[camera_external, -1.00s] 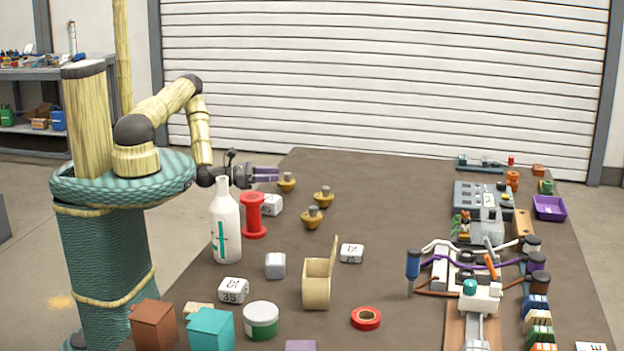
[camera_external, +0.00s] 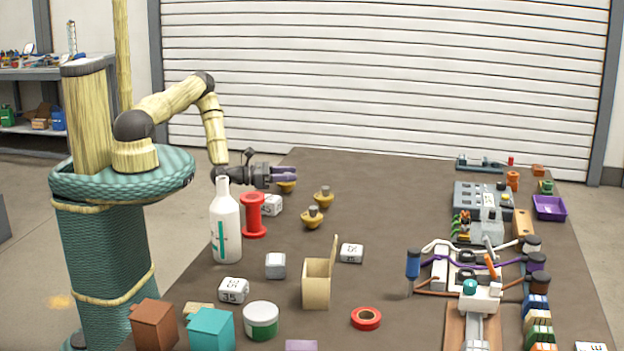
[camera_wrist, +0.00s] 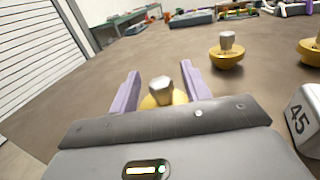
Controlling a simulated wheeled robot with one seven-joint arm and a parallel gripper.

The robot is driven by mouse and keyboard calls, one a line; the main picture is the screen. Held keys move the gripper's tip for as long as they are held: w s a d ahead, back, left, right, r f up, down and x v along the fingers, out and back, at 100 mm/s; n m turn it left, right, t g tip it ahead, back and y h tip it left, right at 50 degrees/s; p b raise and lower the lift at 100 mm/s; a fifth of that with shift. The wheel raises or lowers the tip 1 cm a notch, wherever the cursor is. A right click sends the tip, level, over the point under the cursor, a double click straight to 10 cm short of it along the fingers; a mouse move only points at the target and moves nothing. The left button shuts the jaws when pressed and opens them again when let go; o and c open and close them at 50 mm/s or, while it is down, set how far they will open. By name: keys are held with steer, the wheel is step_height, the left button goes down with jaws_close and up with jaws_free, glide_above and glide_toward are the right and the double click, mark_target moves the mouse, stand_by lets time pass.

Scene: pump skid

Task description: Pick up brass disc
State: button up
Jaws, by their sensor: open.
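Three brass discs with grey knobs on top stand on the table. The far-left brass disc (camera_external: 286,188) is partly hidden behind my gripper (camera_external: 284,175) in the external view. In the wrist view this disc (camera_wrist: 160,100) shows between the two purple fingers of my gripper (camera_wrist: 160,72), partly hidden by the gripper body. The fingers are open, one on each side, with no clear contact. The second disc (camera_external: 323,198) and third disc (camera_external: 312,218) stand apart to the right and nearer. Two other discs also show at right in the wrist view (camera_wrist: 227,58).
A red spool (camera_external: 253,215), a white bottle (camera_external: 226,235) and a white numbered block (camera_external: 271,206) stand near my arm. An open tan box (camera_external: 317,284) and a red tape ring (camera_external: 366,318) lie nearer. The table's middle is mostly clear.

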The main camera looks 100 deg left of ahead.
steer(key=shift+x, duration=1.05)
jaws_close()
steer(key=shift+r, duration=0.1)
step_height(320, 180, up, 10)
steer(key=shift+d, duration=0.1)
stand_by(0.7)
